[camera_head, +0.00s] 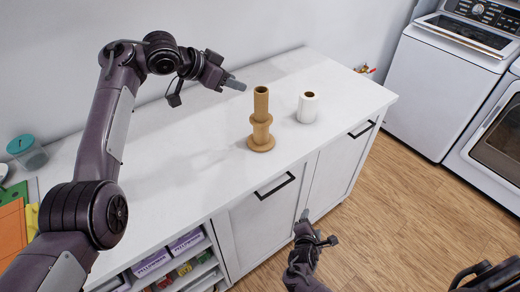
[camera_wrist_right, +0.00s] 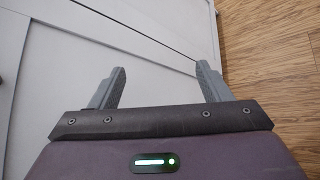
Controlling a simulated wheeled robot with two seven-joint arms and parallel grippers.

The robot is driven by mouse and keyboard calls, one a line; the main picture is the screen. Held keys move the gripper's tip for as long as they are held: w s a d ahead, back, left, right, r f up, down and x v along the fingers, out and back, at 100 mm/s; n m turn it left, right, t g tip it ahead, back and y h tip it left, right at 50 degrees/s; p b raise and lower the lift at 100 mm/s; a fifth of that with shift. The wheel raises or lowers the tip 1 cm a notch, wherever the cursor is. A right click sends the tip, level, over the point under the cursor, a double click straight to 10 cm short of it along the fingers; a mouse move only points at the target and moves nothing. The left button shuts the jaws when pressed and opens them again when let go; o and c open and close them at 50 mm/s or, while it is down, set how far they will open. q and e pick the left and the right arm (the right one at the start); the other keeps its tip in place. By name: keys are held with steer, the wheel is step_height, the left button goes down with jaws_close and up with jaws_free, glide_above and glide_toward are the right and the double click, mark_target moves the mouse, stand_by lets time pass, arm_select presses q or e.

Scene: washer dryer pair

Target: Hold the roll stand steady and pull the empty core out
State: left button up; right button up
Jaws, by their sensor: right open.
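The brown roll stand (camera_head: 261,143) stands upright on the white countertop, with a round base and a wider collar. A tan empty core (camera_head: 261,101) with an open top rises upright from it; how deep it sits is hidden. My left gripper (camera_head: 240,85) is to the left of the core's top, apart from it, its fingers pointing right; they overlap in this view, so their gap does not show. My right gripper (camera_head: 304,216) is low in front of the cabinet doors, away from the stand. In the right wrist view it (camera_wrist_right: 158,82) is open and empty.
A white paper roll (camera_head: 307,107) stands right of the stand on the countertop (camera_head: 200,160). Cabinet handles (camera_head: 274,186) stick out in front. White washing machines (camera_head: 440,85) stand at the right.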

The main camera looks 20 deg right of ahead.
mark_target(261, 136)
steer(key=w+d+r+n+t+h, duration=0.1)
steer(key=w+r+n+h, duration=0.25)
steer(key=r, duration=0.75)
steer(key=w+r+n+t+h, duration=0.1)
steer(key=w+r+n+h, duration=0.25)
steer(key=r, duration=0.75)
steer(key=w+a+r+n+t+y, duration=0.1)
steer(key=w+a+n+y, duration=0.1)
steer(key=w+a, duration=0.1)
steer(key=w+a+r+n+t+y, duration=0.2)
steer(key=w+a+y, duration=0.1)
steer(key=a, duration=0.3)
steer(key=w+a+r+n+t+y, duration=0.1)
steer(key=w+a+n+y, duration=0.1)
steer(key=a, duration=0.3)
steer(key=shift+w+a+r+t+y, duration=0.15)
steer(key=shift+w+t+y, duration=0.3)
steer(key=shift+w, duration=0.45)
steer(key=x, duration=0.7)
steer(key=shift+w+a, duration=0.1)
steer(key=shift+w, duration=0.1)
steer(key=shift+c, duration=0.3)
